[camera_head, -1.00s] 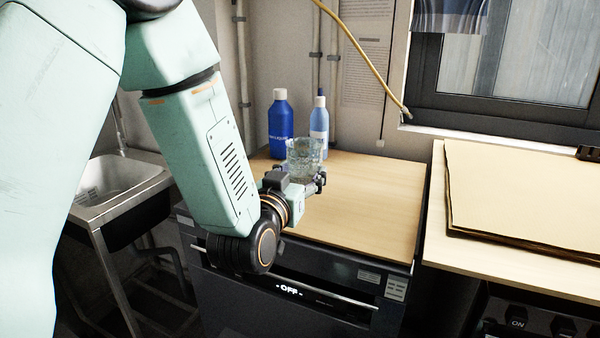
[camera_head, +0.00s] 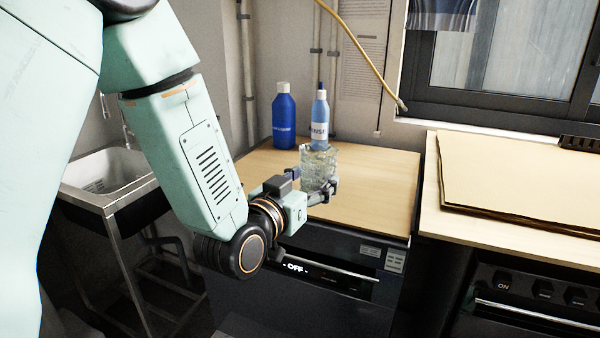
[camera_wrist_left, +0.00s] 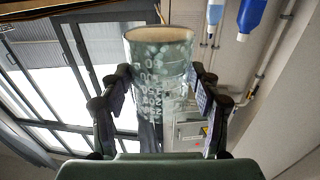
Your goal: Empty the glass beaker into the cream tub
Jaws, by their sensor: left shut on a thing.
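The clear glass beaker (camera_head: 319,163) is above the near part of the wooden top, in front of two bottles. My left gripper (camera_head: 309,182) is shut on it, one finger on each side. The beaker looks about upright in the head view. In the left wrist view the beaker (camera_wrist_left: 160,82) stands between the fingers, with white markings and pale rounded shapes showing through its wall. How full it is cannot be told. I see no cream tub in either view. My right gripper is not in view.
A dark blue bottle (camera_head: 284,118) and a light blue bottle (camera_head: 319,125) stand at the back of the wooden top (camera_head: 380,185). Its right part is clear. A sink (camera_head: 108,172) is at left. Flat cream sheets (camera_head: 520,185) lie on the right counter.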

